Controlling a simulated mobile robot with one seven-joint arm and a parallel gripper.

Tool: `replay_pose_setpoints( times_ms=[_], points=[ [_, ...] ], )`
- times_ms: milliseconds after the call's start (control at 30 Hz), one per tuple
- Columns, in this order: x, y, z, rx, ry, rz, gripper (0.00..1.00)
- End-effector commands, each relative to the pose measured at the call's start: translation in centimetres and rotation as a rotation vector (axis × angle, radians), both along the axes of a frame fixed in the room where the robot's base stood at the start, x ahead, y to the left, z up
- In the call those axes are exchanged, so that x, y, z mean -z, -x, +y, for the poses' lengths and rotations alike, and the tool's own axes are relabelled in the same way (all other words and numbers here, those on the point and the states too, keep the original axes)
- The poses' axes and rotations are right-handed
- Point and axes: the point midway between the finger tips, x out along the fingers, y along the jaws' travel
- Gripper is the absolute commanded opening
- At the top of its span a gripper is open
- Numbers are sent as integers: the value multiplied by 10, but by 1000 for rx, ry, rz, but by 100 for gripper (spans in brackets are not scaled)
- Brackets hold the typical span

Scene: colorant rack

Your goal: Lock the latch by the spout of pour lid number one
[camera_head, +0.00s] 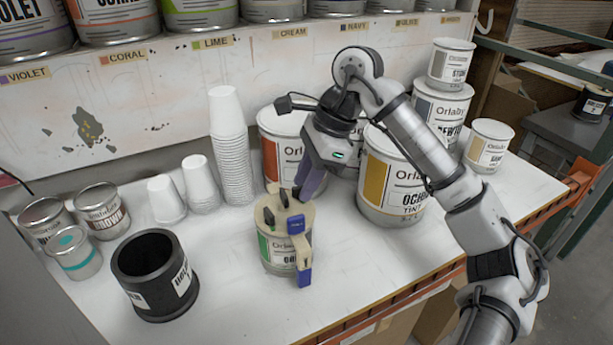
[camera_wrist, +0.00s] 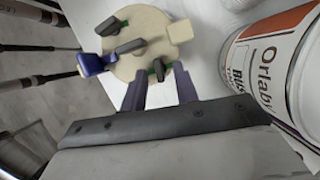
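A small can (camera_head: 275,252) with a green label stripe stands upright near the table's front edge, topped by a beige pour lid (camera_head: 272,206). The lid also shows in the wrist view (camera_wrist: 155,25). Its spout reaches forward, with a blue piece (camera_head: 304,277) at its tip and a blue piece (camera_head: 295,224) near its base; blue also shows in the wrist view (camera_wrist: 90,63). Several dark latches sit on the lid, one (camera_wrist: 128,47) near the blue part. Contact is unclear. No lid number is readable.
A large orange-labelled can (camera_head: 275,140) and a yellow-labelled can (camera_head: 378,190) stand close behind the lidded can. A black container (camera_head: 150,275), small cans (camera_head: 75,255) and stacked white cups (camera_head: 230,145) stand to the left. The front table strip is clear.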

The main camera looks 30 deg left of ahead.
Motion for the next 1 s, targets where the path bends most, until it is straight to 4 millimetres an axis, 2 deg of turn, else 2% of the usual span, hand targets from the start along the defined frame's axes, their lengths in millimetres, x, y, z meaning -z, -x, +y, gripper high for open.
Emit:
replay_pose_setpoints(
  times_ms=[100,333,1000],
  points=[
    [0,0,0,0,0,0,30],
    [0,0,0,0,1,1,0],
    [1,1,-1,63,0,0,0]
  ],
)
